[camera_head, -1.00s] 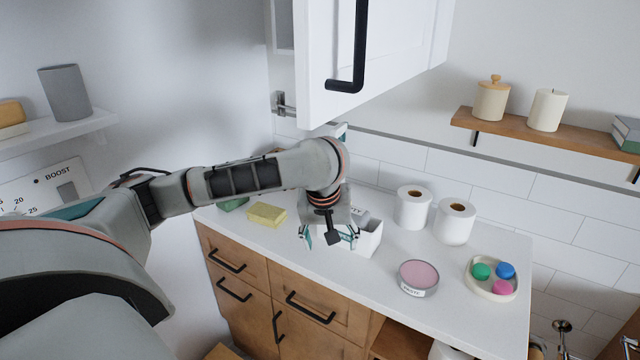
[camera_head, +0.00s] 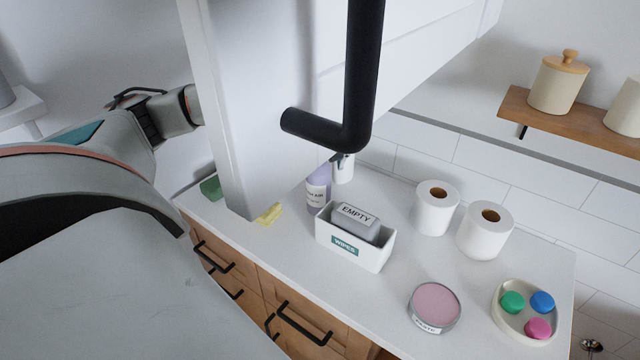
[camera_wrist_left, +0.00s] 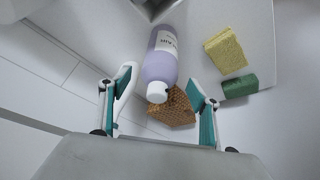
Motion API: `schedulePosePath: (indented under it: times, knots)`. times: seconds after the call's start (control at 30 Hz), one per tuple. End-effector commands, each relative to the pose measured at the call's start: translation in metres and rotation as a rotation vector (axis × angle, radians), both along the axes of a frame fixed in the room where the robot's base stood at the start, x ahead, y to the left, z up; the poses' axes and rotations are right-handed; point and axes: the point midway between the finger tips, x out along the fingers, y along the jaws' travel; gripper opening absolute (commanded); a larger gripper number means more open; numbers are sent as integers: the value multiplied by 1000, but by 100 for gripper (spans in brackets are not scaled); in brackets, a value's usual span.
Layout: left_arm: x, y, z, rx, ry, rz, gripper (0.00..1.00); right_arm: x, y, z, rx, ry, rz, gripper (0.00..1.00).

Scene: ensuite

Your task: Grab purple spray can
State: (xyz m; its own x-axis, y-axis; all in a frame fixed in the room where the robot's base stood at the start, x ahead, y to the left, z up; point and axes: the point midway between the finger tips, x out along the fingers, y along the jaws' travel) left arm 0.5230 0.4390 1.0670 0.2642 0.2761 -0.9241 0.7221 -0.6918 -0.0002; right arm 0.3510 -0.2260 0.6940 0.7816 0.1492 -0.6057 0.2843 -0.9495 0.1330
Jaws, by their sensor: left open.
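The purple spray can (camera_head: 318,188) stands on the white counter behind the wipes box, with the cabinet door close to its left in the head view. In the left wrist view the purple can (camera_wrist_left: 161,55) has a pale label and a white cap, and its cap end points toward my gripper. My left gripper (camera_wrist_left: 160,100) is open, with one finger on each side of the picture and the can's cap ahead between them. I cannot tell the exact gap. In the head view the door hides this gripper. My right gripper is not in view.
An open white cabinet door (camera_head: 240,100) with a black handle (camera_head: 362,80) hangs over the counter. The wipes box (camera_head: 378,252), paper rolls (camera_head: 437,208), pink tin (camera_head: 435,305) and yellow sponge (camera_wrist_left: 226,51) with a green block (camera_wrist_left: 240,87) are nearby. A brown textured item (camera_wrist_left: 172,112) lies beyond the fingers.

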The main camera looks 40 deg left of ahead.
Motion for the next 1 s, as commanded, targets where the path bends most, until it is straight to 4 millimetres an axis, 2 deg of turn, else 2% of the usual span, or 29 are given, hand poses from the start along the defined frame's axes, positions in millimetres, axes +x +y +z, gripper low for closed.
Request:
schedulePosePath:
  times: [0.27,0.6,0.93,0.97,1.0]
  knots:
    - [3,3,-17,-1,2,0,63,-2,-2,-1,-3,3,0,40]
    - [10,9,-55,-1,1,2,63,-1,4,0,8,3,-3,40]
    - [12,11,-60,0,-1,1,63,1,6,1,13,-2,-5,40]
    - [12,11,-60,0,-1,1,60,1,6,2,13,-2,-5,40]
    - [12,11,-60,0,-1,1,50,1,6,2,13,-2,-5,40]
